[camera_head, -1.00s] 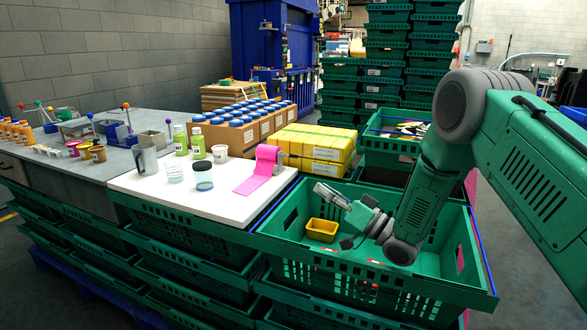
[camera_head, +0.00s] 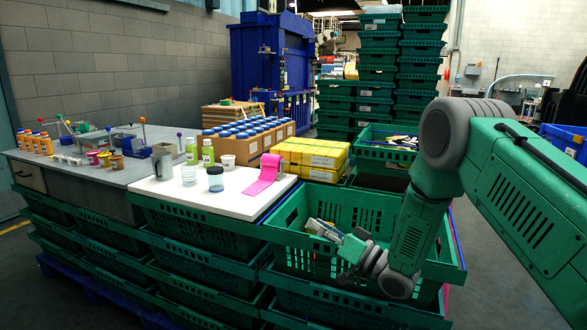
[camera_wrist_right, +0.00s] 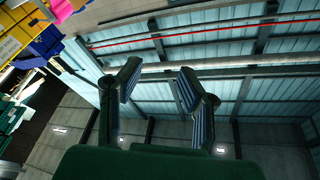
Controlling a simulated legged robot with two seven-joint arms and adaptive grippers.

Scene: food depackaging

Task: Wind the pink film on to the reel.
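The pink film (camera_head: 262,178) lies partly unrolled on the white board, its loose end flat and pointing toward the front. The rolled part (camera_head: 270,162) stands at the back, and a small grey piece shows beside it; how the film sits on the reel is too small to tell. My right gripper (camera_head: 318,226) is over the green crate, to the right of and nearer than the film, apart from it. In the right wrist view its two fingers (camera_wrist_right: 158,82) are spread with nothing between them. A bit of pink shows at that view's top left corner. My left gripper is not in view.
The white board (camera_head: 235,204) also holds a grey jug (camera_head: 163,162), a dark-lidded jar (camera_head: 215,179), a clear cup and green bottles (camera_head: 208,153). Yellow packs (camera_head: 312,152) stand behind the film. The green crate (camera_head: 440,270) lies below my right arm. Stacked crates rise behind.

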